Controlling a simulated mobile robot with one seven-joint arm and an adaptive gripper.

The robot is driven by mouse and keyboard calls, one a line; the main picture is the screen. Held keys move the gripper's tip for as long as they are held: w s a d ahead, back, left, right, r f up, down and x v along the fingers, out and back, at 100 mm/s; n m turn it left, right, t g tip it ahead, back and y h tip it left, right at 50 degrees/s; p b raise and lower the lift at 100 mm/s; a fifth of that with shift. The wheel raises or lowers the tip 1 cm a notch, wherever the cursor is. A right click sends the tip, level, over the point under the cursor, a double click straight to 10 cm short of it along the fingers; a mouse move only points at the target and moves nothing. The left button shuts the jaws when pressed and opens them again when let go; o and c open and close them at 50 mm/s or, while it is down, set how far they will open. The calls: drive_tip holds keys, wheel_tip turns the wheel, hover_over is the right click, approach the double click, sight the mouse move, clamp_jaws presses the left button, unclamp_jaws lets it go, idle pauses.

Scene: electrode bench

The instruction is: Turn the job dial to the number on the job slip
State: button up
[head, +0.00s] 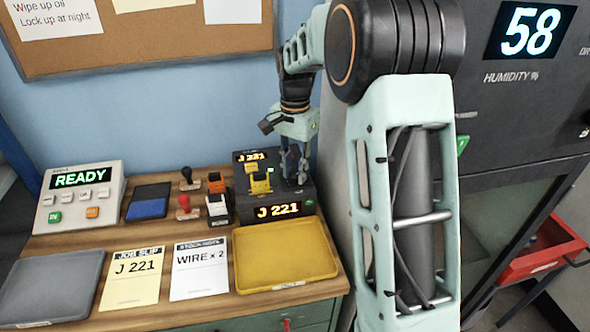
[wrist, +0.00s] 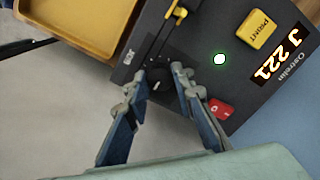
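The yellow job slip (head: 133,275) lies on the bench and reads J 221. The dark stamping machine (head: 255,222) stands behind the yellow tray, and its front display (head: 277,211) reads J 221. The wrist view also shows a J 221 display (wrist: 279,56). The black job dial (wrist: 159,88) with a white mark sits on the machine's top near a JOB label. My gripper (head: 294,178) is over the machine's right side. In the wrist view its fingers (wrist: 158,74) are apart, one on each side of the dial. Whether they touch it is not clear.
A yellow tray (head: 285,284) lies in front of the machine and a grey tray (head: 50,312) at left. The wrist view shows a yellow PRINT button (wrist: 257,29) and a red button (wrist: 221,108) near my fingers. A READY panel (head: 80,200) stands at back left.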

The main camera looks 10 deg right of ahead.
sight(295, 174)
drive_tip(key=o, duration=0.4)
wheel_tip(295, 174, up, 12)
drive_tip(key=shift+r, duration=0.1)
idle(0.4)
